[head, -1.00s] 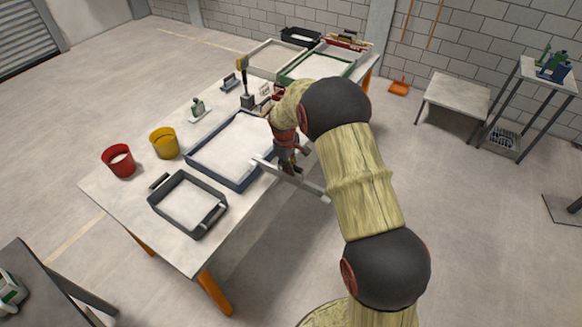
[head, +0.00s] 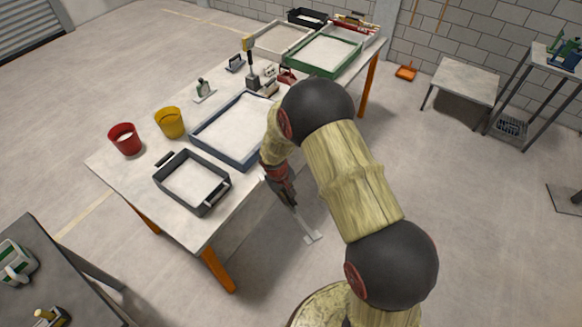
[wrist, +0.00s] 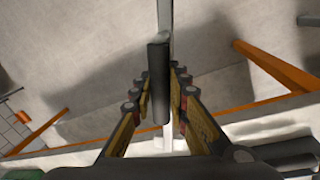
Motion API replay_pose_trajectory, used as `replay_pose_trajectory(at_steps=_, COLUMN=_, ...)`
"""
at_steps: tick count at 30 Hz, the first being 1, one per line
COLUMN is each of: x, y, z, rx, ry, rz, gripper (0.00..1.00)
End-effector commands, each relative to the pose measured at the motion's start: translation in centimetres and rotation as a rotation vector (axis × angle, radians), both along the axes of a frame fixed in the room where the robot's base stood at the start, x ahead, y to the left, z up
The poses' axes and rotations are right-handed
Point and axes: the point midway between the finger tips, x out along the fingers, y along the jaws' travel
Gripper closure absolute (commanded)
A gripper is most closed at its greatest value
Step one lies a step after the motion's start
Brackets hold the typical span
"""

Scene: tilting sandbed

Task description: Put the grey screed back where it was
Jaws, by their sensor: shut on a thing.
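The grey screed is a long pale bar (head: 304,226) with a dark handle, seen in the wrist view (wrist: 158,75). My gripper (head: 286,197) is shut on that handle; its two fingers stand on either side of it in the wrist view (wrist: 160,95). The screed is held in the air beyond the table's near long edge, over the floor, its visible end at the lower right. My gripper and arm hide part of the bar. The blue-framed sand tray (head: 222,158) lies on the table left of my gripper, partly hidden by my arm.
The long table (head: 120,185) also holds a dark handled tray (head: 180,203), a red bucket (head: 125,140), a yellow bucket (head: 169,124), a green-framed tray (head: 318,70) and small hand tools. A dark bench (head: 60,255) stands lower left.

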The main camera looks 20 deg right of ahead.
Motion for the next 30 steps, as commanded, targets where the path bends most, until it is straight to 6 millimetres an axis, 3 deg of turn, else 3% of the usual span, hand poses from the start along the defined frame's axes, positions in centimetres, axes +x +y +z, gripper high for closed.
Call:
replay_pose_trajectory(at_steps=14, x=-5.5, y=4.0, z=-4.8, rx=0.000, ry=0.000, rz=-0.189, gripper=1.00)
replay_pose_trajectory(at_steps=24, x=-5.4, y=3.9, z=-4.8, rx=0.000, ry=0.001, rz=-0.192, gripper=1.00)
replay_pose_trajectory(at_steps=30, x=-5.3, y=3.8, z=-7.1, rx=0.000, ry=-0.001, rz=-0.191, gripper=1.00)
